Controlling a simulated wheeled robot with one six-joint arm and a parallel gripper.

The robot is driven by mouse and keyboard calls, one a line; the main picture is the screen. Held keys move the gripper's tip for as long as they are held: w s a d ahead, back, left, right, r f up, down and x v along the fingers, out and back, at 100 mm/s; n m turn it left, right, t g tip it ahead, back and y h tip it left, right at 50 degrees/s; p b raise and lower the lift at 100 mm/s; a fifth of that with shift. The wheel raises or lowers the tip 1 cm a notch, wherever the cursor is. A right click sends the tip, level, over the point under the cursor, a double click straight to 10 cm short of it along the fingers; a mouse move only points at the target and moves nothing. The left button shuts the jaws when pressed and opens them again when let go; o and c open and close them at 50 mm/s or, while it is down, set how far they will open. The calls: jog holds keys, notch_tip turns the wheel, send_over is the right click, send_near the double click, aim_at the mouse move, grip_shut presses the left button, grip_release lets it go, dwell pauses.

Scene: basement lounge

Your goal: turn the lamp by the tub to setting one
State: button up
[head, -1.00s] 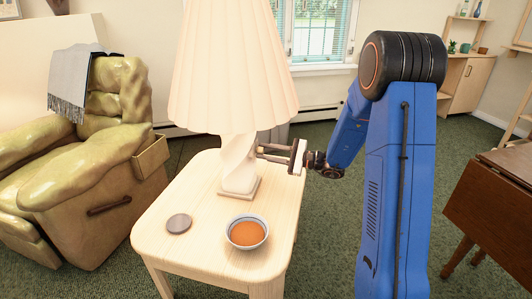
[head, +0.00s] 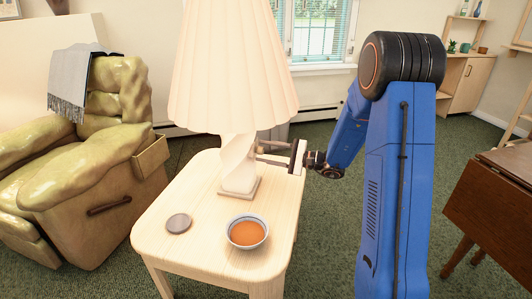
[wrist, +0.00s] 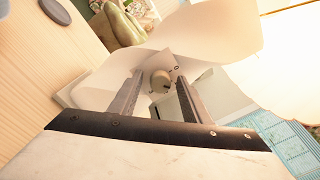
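The lamp (head: 238,165) has a white twisted body, a square base and a pleated cream shade (head: 232,70). It stands on a pale wooden side table (head: 190,255). My gripper (head: 258,152) reaches in from the right beside the lamp body, below the shade. In the wrist view my gripper (wrist: 157,92) is open, its two fingers apart. A small round knob (wrist: 160,80) on the lamp shows in the gap between the fingertips, with small dark marks near it. I cannot tell whether the fingers touch the lamp. No thing is clearly a tub.
A bowl of orange-brown contents (head: 247,232) and a grey round disc (head: 179,223) are on the table in front of the lamp. An olive armchair (head: 80,170) is at the left. A dark wooden table (head: 490,200) is at the right. Green carpet lies between.

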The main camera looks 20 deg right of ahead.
dwell(0.3)
jog(key=v, duration=1.7)
jog(key=shift+s+d, duration=0.1)
jog(key=shift+d, duration=0.05)
jog(key=s+a+r+n+g+h, duration=0.3)
jog(key=s+a+n+g+h, duration=0.45)
jog(key=s+a, duration=0.95)
jog(key=s+d+r+n+t+h, duration=0.1)
jog(key=s+d+n+h, duration=0.2)
jog(key=s, duration=0.5)
jog(key=s+d+r+n+t+h, duration=0.1)
jog(key=s+d+n+t+h, duration=0.1)
jog(key=s+d+h, duration=0.3)
jog(key=shift+s+d+n, duration=0.25)
jog(key=shift+s+n, duration=0.5)
jog(key=shift+s, duration=1.15)
